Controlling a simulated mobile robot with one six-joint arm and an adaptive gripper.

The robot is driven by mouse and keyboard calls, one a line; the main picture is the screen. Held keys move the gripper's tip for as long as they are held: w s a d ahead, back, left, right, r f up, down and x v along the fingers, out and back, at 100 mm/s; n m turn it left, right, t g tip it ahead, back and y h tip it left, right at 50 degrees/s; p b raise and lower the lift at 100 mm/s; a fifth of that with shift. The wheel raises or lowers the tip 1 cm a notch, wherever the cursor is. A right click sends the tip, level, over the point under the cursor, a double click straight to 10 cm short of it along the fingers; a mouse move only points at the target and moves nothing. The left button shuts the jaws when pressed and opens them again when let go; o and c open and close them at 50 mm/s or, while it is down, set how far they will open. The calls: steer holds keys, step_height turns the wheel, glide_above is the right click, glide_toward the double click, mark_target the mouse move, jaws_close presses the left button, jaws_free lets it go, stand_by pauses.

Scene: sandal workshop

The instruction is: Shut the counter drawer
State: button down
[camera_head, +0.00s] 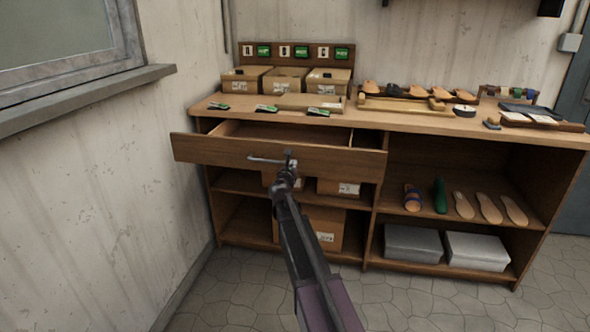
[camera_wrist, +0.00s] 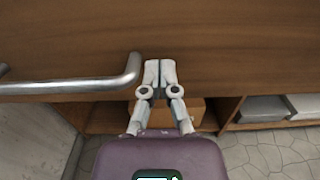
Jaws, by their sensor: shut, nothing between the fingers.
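The counter drawer (camera_head: 215,150) is pulled out from the wooden counter, and its open inside shows behind the front panel. A metal bar handle (camera_head: 266,160) is fixed on the drawer front; it also shows in the wrist view (camera_wrist: 80,88). My gripper (camera_head: 288,155) is at the drawer front, by the right end of the handle. In the wrist view my gripper (camera_wrist: 159,64) is shut and empty, its fingertips against or very close to the wooden front, just right of the handle. I cannot tell whether they touch.
The counter top (camera_head: 375,118) above holds cardboard boxes (camera_head: 285,80), green-marked cards and sandal parts. Shelves below hold boxes, insoles (camera_head: 488,208) and grey boxes (camera_head: 412,243). A wall with a window sill (camera_head: 90,97) stands on the left. The floor in front is clear.

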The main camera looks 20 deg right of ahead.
steer(key=x, duration=2.5)
steer(key=shift+w+d, duration=0.2)
steer(key=shift+w, duration=0.05)
steer(key=shift+w, duration=0.1)
steer(key=v, duration=1.4)
steer(key=shift+s+a, duration=0.2)
steer(key=shift+s, duration=0.15)
